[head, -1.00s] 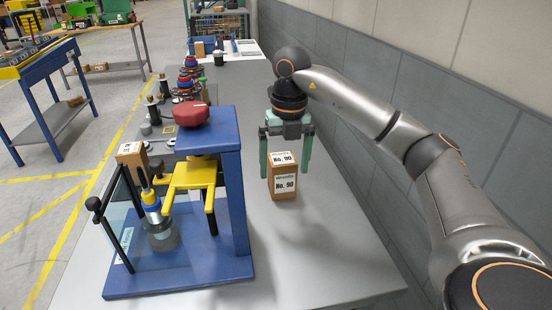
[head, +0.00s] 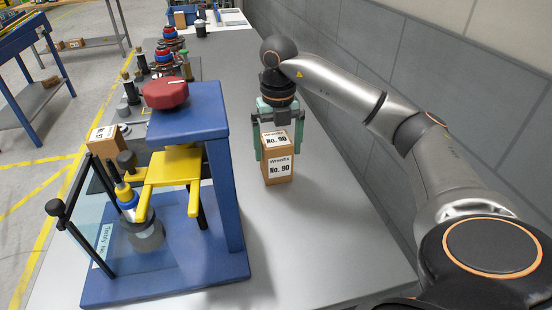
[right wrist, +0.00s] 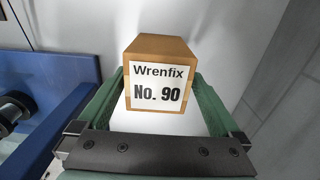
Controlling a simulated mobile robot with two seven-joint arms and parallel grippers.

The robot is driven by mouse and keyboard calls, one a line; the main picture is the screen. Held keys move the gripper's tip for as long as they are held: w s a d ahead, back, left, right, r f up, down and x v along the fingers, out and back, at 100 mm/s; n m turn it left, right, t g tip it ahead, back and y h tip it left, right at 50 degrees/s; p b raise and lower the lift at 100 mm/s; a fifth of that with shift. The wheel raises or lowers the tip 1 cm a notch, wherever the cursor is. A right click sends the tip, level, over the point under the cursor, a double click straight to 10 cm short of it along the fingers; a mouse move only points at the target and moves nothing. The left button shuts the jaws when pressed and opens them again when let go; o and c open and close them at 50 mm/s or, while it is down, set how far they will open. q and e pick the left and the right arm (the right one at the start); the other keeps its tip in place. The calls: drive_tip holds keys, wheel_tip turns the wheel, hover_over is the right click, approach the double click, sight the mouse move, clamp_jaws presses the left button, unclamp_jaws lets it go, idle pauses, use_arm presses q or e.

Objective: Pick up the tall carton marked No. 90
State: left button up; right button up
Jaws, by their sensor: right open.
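The tall carton (head: 279,168) is brown with white labels reading "Wrenfix No. 90" and stands upright on the grey bench. It also shows in the right wrist view (right wrist: 158,85), its labelled face toward the camera. My right gripper (head: 278,148) is open, pointing down at the carton, with its green fingers on either side of the carton's upper part. In the right wrist view the carton lies between the fingers of that gripper (right wrist: 160,100). I cannot tell whether either finger touches it. My left gripper is not in view.
A blue fixture (head: 190,130) with a red knob (head: 166,94) and yellow fork (head: 172,170) stands left of the carton. A smaller carton (head: 103,140) is behind its clear panel. The grey wall (head: 400,60) runs along the right. The bench (head: 310,240) is clear in front.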

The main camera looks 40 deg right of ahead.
sight(276, 161)
drive_tip(key=f, duration=0.5)
drive_tip(key=shift+w+f, duration=0.15)
drive_tip(key=shift+w, duration=0.15)
drive_tip(key=c, duration=1.5)
clamp_jaws()
drive_tip(key=shift+r, duration=0.2)
